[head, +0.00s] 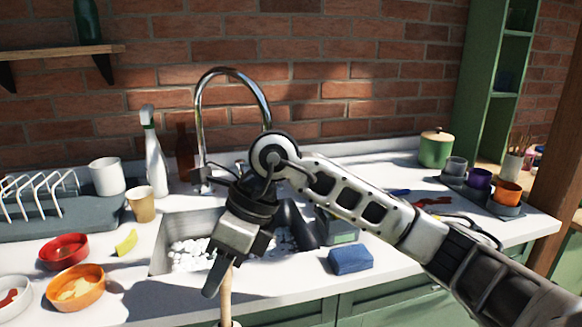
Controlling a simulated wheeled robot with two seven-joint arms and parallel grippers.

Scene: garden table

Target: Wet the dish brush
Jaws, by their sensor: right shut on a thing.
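My right gripper (219,272) is shut on a pale wooden stick-like handle, which I take to be the dish brush (226,296). It points down in front of the sink, near the counter's front edge. Its lower end is cut off by the picture's bottom edge, and the gripper hides its upper part. The sink (160,254) holds white foam or suds (188,250). A chrome arched tap (232,72) stands behind the sink; my right arm hides its spout end. Whether water runs cannot be seen. My left gripper is not in view.
A blue sponge (350,260) lies right of the sink. Left are a yellow piece (126,242), red bowl (64,251), orange bowl (76,288), tan cup (142,204) and white bottle (155,160). A dish rack (40,195) stands far left. A green pot (436,150) stands back right.

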